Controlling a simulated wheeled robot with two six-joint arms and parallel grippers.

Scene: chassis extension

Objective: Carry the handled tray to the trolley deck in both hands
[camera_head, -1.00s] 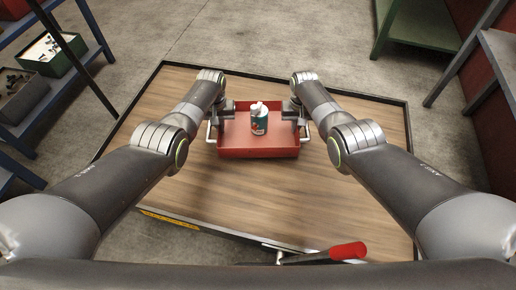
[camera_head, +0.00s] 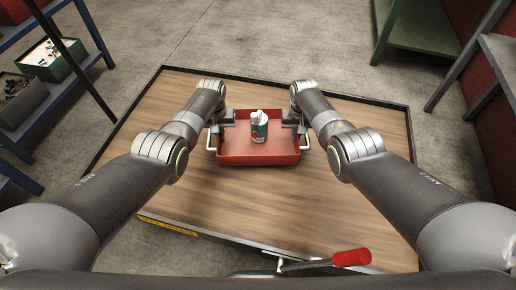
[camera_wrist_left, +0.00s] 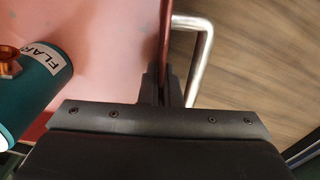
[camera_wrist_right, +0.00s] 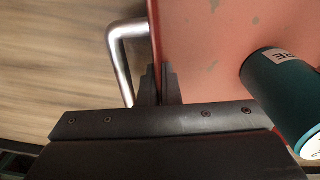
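The red handled tray (camera_head: 235,160) is over the wood-topped trolley deck (camera_head: 230,210), near its middle. I cannot tell whether its underside touches the deck. It looks about level, with a metal handle on each side. A green can-like bottle (camera_head: 259,127) with a white label stands in it. My left gripper (camera_wrist_left: 164,92) is shut on the tray's left wall, its fingers on both sides of the rim, inside the metal handle (camera_wrist_left: 204,50). My right gripper (camera_wrist_right: 160,90) is shut the same way on the right wall, beside the other handle (camera_wrist_right: 118,55).
The deck has a dark raised edge and bare wood all around the tray. A red-gripped lever (camera_head: 350,258) is at its near side. Blue shelving with bins (camera_head: 50,62) stands at the left. A green bench (camera_head: 430,40) and grey table (camera_head: 500,60) stand at the right.

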